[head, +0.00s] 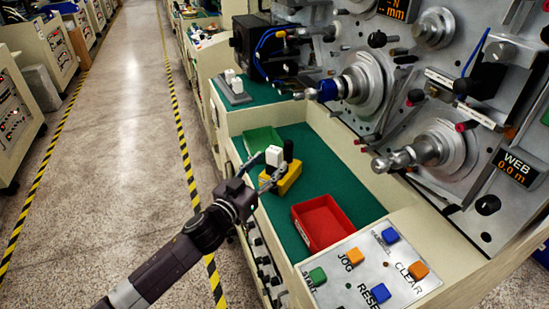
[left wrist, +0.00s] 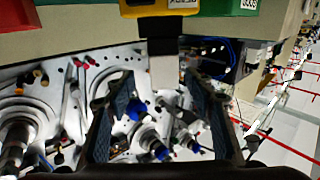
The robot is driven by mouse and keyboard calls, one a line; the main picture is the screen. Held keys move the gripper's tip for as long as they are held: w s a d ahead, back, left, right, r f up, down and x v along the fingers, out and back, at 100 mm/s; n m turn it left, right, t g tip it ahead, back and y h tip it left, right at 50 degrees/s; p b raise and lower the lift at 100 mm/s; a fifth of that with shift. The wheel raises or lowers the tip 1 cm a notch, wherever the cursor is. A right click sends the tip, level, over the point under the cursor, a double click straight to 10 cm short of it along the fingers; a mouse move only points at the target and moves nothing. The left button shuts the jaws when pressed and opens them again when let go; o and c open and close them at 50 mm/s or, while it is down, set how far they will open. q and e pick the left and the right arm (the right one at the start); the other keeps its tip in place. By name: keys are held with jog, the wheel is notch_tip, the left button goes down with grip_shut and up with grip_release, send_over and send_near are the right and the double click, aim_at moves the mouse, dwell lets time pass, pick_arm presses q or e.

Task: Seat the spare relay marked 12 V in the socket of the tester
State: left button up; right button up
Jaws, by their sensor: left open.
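A white block (head: 273,155), which looks like a relay, is at the yellow bin (head: 287,180) on the green mat. Its marking cannot be read. My left gripper (head: 271,170) is open, with its fingers at either side of the white block. In the left wrist view, a pale block (left wrist: 163,72) shows between the two open fingers (left wrist: 160,105), below the yellow bin's edge (left wrist: 158,9). Whether the fingers touch it cannot be told. A grey unit (head: 236,98) with white blocks on top, possibly the tester, stands farther back; no socket is clear. My right gripper is out of view.
A green bin (head: 263,141) lies behind the yellow one and an empty red bin (head: 322,224) in front. A button panel (head: 370,268) borders the mat at the front. The machine face with spindles (head: 425,150) rises on the right.

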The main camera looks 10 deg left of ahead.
aim_at(271, 157)
pick_arm(q)
jog(key=x, duration=0.1)
jog(key=p+x, duration=0.1)
jog(key=x, duration=0.2)
jog(key=shift+a+r, duration=0.25)
jog(key=shift+a, duration=0.05)
jog(key=shift+w+d+f, duration=0.1)
jog(key=shift+w+d, duration=0.1)
jog(key=shift+w, duration=0.25)
jog(key=shift+c, duration=0.6)
grip_shut()
